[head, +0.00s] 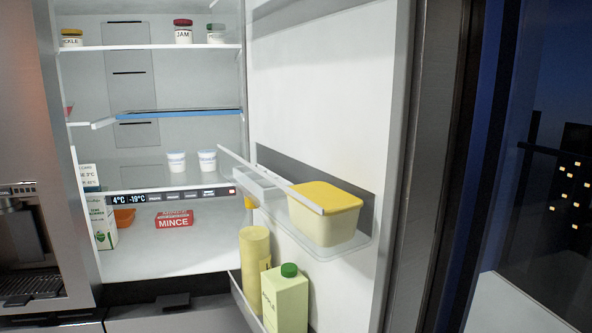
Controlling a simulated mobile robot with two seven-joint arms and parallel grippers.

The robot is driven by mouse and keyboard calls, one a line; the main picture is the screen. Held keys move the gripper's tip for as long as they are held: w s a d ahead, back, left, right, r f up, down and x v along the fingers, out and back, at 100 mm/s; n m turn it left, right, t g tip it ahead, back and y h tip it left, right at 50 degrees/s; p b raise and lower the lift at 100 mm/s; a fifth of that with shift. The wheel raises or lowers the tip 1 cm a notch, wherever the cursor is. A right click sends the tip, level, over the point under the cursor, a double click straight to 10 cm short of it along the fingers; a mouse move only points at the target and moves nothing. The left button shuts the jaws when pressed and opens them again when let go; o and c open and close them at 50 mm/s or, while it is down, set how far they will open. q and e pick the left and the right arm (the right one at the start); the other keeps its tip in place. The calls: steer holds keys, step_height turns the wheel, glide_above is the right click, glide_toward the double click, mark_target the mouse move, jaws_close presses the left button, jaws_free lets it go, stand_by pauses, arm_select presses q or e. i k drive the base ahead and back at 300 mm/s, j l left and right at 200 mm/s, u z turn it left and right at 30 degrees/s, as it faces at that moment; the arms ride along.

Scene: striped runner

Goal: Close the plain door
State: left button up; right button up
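A fridge door (320,100) stands wide open in the head view, its white inner face turned towards me on the right of the fridge. Its upper bin (350,250) holds a pale tub (328,222) with a yellow lid. Its lower bin (244,304) holds a yellow bottle (254,262) and a pale green carton (285,298) with a green cap. The door's outer face is hidden, so I cannot tell whether it is plain. Neither of my grippers is in view.
The open fridge interior (150,255) holds jars, white pots and a red mince pack (174,219). A blue-edged shelf (180,114) crosses it. A coffee machine (28,245) stands at the left. A dark window (550,150) lies right of the door.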

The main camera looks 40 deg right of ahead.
mark_target(354, 97)
steer(key=k+l, duration=0.1)
steer(key=l, duration=0.35)
steer(key=k+l, duration=0.15)
steer(key=l, duration=1.8)
